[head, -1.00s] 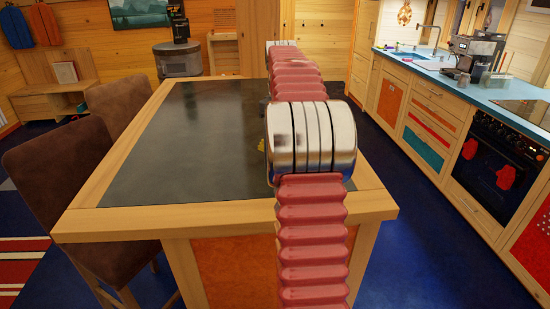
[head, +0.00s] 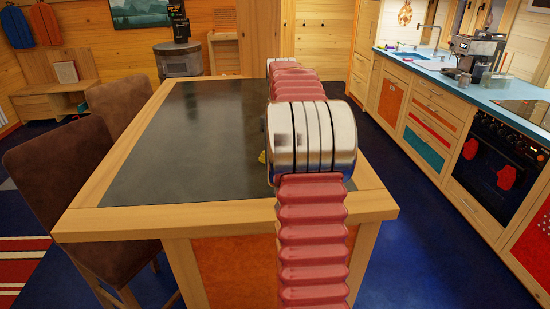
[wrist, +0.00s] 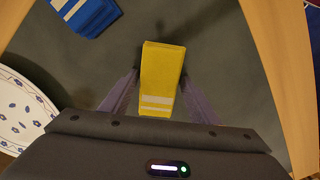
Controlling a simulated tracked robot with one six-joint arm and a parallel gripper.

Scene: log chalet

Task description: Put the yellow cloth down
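The folded yellow cloth (wrist: 163,65) with pale stripes is between the two fingers of my gripper (wrist: 162,78) in the wrist view. The fingertips meet its two sides, so my gripper is shut on it. The cloth is over the dark table top (wrist: 225,60); a shadow lies beside it, and the gap to the table is hard to judge. In the head view, only a sliver of the yellow cloth (head: 262,157) shows left of my arm. My arm hides my gripper there.
In the wrist view, a blue folded cloth (wrist: 88,14) lies at the upper left and a white patterned plate (wrist: 14,118) at the left. The table's wooden edge (wrist: 282,70) runs along the right. In the head view, the table's left part (head: 165,150) is clear. Brown chairs (head: 70,180) stand left.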

